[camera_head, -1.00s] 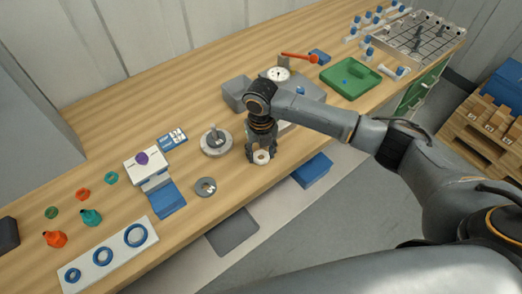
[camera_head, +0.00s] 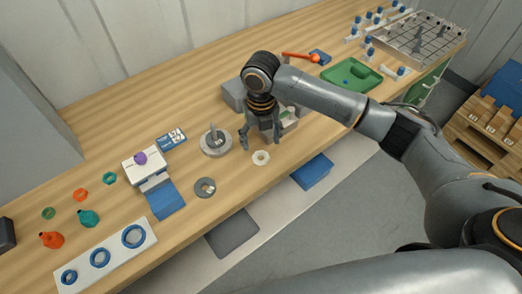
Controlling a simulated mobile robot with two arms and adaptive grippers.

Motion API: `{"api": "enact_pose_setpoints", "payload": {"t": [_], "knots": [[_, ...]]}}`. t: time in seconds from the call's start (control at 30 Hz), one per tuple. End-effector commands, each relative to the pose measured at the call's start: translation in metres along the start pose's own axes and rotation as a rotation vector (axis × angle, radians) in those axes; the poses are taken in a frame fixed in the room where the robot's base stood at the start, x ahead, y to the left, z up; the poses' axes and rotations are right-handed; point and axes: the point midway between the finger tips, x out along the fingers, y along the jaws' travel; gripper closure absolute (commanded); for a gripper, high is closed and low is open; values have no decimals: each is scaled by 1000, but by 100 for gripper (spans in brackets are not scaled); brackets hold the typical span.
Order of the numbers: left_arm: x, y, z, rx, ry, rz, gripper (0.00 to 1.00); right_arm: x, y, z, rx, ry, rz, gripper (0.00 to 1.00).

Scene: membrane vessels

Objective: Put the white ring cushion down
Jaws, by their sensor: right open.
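The white ring cushion (camera_head: 261,158) lies flat on the wooden bench (camera_head: 105,115), near its front edge. Its centre hole shows. My right gripper (camera_head: 260,145) is above and slightly behind the ring, pointing down. Its fingers are spread apart and empty, and they do not seem to touch the ring. My left gripper is not in view.
A grey disc with a post (camera_head: 216,142) stands left of the gripper, and a flat grey ring (camera_head: 205,187) lies nearer the front. A blue ramp (camera_head: 164,201) and a white board with blue rings (camera_head: 104,258) are further left. A green tray (camera_head: 350,74) lies right.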

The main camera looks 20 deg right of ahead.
Motion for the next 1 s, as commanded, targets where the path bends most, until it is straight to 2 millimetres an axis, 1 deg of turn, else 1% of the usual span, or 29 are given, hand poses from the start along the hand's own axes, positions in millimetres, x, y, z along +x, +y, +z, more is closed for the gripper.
{"api": "enact_pose_setpoints", "payload": {"t": [0.03,0.1,0.2,0.3,0.4,0.9,1.0], "knots": [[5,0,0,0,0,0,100,-10,0,1,-1,-5,0,31],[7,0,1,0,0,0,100,-24,0,1,0,-5,0,31],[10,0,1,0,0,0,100,-40,0,1,0,-3,0,31],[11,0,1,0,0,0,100,-51,0,0,1,0,0,31],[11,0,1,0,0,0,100,-58,0,0,1,0,-1,31],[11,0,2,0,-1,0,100,-59,0,0,0,1,0,31],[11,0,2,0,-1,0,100,-54,4,-3,16,1,7,31]]}}
